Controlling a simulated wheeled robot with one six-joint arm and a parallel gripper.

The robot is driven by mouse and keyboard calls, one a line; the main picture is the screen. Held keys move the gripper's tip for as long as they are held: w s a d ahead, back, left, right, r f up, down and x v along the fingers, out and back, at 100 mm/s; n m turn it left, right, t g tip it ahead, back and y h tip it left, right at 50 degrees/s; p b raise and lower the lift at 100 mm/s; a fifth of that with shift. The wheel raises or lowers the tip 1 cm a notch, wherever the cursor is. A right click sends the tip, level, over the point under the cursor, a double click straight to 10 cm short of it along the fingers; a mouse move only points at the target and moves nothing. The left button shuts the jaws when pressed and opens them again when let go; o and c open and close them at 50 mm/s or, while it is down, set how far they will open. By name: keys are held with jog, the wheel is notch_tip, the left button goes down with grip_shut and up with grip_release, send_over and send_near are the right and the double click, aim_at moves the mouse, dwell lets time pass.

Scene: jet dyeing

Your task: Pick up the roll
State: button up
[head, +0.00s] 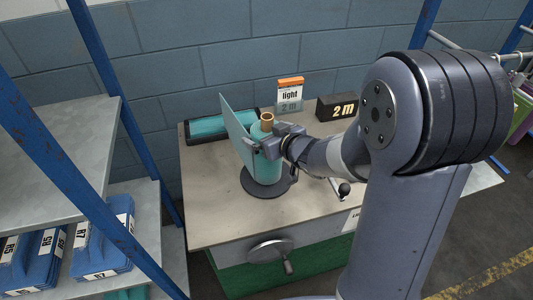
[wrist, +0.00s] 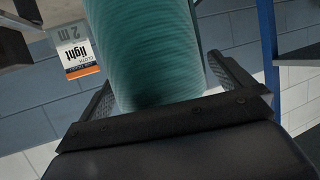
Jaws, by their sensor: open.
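The teal roll (head: 264,168) stands upright on a dark round base (head: 247,186) on the table, with a tan core (head: 267,122) showing at its top. A flat teal flap (head: 240,132) rises at its left side. My gripper (head: 268,143) is open at the upper part of the roll. In the wrist view the ribbed teal roll (wrist: 145,45) lies between the two fingers of my gripper (wrist: 165,88), one on each side. Whether the fingers touch it cannot be told.
The table (head: 215,220) also holds a dark tray with teal cloth (head: 215,127), a "light" card (head: 290,92) and a black "2 m" block (head: 337,106). A hand crank (head: 271,250) is on its front. A blue-posted shelf (head: 75,150) with blue packs stands left.

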jog(key=shift+w+a+f, duration=0.1)
jog(key=shift+w+a, duration=0.05)
jog(key=shift+w, duration=0.1)
jog(key=shift+c, duration=0.2)
jog(key=c, duration=1.5)
jog(key=shift+c, duration=0.4)
